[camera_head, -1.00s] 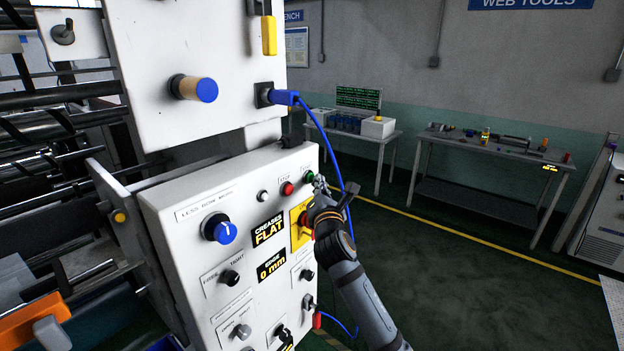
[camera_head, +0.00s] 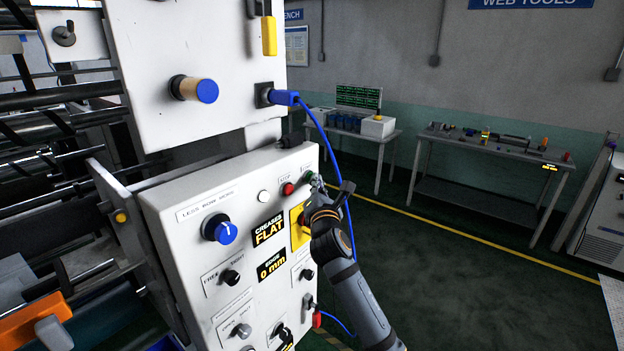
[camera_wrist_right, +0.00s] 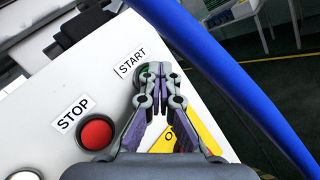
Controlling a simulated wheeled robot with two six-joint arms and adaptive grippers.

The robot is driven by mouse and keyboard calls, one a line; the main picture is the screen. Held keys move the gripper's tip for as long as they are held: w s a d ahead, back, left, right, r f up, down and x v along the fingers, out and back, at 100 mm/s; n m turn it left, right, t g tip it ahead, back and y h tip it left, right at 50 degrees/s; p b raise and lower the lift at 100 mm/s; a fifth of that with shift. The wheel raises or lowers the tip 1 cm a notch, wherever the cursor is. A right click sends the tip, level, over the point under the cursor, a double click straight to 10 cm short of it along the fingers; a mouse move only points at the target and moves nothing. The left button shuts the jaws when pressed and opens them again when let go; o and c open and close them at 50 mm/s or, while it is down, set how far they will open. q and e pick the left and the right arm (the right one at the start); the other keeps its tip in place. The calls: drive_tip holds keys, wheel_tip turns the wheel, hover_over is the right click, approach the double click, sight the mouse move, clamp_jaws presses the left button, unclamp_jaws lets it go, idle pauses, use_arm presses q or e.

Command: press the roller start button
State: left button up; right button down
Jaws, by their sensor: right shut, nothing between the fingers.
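The green start button (camera_head: 309,177) is at the upper right of the white control panel (camera_head: 185,245). In the right wrist view only a sliver of the green button (camera_wrist_right: 143,72) shows, below the START label (camera_wrist_right: 132,62), behind my fingertips. My right gripper (camera_head: 318,183) is shut and empty, its tips at the button; it also shows in the right wrist view (camera_wrist_right: 154,68). I cannot tell whether the tips touch the button. The red stop button (camera_head: 288,188) is just left of it, clear of the fingers (camera_wrist_right: 95,133). My left gripper is not in view.
A blue cable (camera_head: 336,150) hangs close beside my right gripper and crosses the right wrist view (camera_wrist_right: 225,75). A yellow switch plate (camera_head: 299,226) lies just below the buttons, partly hidden by my wrist. Floor to the right is clear up to the benches (camera_head: 480,150).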

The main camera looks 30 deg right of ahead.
drive_tip(key=shift+s+d+p, duration=0.3)
drive_tip(key=shift+s+d, duration=0.05)
drive_tip(key=shift+s, duration=0.5)
drive_tip(key=s, duration=0.1)
drive_tip(key=s+d, duration=0.1)
drive_tip(key=s, duration=0.1)
drive_tip(key=s+d, duration=0.1)
drive_tip(key=shift+s, duration=0.3)
drive_tip(key=shift+f, duration=0.1)
idle(0.4)
